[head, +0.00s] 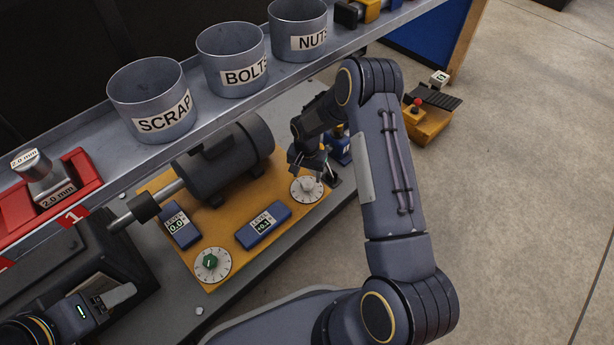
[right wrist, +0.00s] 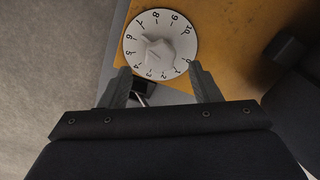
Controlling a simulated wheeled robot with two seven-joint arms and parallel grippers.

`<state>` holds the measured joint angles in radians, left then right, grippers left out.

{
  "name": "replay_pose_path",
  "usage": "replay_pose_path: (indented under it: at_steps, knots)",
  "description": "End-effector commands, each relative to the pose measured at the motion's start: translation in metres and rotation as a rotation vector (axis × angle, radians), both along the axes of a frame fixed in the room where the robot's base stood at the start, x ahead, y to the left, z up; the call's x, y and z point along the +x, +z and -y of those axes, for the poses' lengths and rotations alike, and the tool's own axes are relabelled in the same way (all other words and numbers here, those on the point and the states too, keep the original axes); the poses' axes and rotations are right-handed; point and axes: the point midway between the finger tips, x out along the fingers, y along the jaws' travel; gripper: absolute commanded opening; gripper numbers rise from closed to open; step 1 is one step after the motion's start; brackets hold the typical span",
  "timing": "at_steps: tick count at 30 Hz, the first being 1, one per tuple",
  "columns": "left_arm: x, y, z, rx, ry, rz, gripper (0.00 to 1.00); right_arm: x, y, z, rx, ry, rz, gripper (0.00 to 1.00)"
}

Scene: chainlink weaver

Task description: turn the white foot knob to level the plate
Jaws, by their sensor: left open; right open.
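The white foot knob (head: 307,186) sits on a numbered white dial at the right corner of the yellow plate (head: 206,275). In the right wrist view the knob (right wrist: 158,53) shows between and just beyond the fingertips, its dial numbers readable. My right gripper (right wrist: 159,70) is open and empty, with a finger on either side of the knob; I cannot tell whether they touch it. One blue level display (head: 263,226) reads about +0.1, though the sign and digit are small. The other level display (head: 178,226) reads 0.0. My left gripper (head: 116,294) is open, away at the lower left.
A dark motor (head: 222,160) stands on the plate. A shelf above holds SCRAP (head: 150,97), BOLTS (head: 230,60) and NUTS (head: 297,28) tins and a red tray (head: 80,178). Open floor lies right.

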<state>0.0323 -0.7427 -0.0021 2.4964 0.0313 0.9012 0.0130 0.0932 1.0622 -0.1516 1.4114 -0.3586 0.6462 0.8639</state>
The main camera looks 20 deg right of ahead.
Motion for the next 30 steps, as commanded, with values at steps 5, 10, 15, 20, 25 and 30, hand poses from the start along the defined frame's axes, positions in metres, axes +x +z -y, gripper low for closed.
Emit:
replay_pose_path:
  at_steps: [5, 10, 15, 20, 25, 30]
  knots:
    - [0.000, 0.014, 0.000, 0.000, 0.000, 0.000, 0.57, 0.000, 0.031, 0.000, 0.000, 0.001, 0.001, 0.57]
    - [0.000, 0.017, 0.000, 0.000, 0.000, 0.000, 0.57, 0.000, 0.039, 0.000, 0.001, 0.000, -0.001, 0.57]
    - [0.000, 0.016, 0.000, 0.000, 0.000, 0.000, 0.57, 0.000, 0.039, 0.000, 0.001, 0.000, -0.001, 0.57]
    - [0.000, 0.016, 0.000, 0.000, 0.000, 0.000, 0.57, 0.000, 0.039, 0.000, 0.000, 0.000, 0.000, 0.57]
    - [0.000, 0.016, 0.000, 0.000, 0.000, 0.000, 0.57, 0.000, 0.039, 0.000, 0.000, 0.000, 0.000, 0.57]
    - [0.000, 0.016, 0.000, 0.000, 0.000, 0.000, 0.57, 0.000, 0.039, 0.000, 0.000, 0.000, 0.000, 0.57]
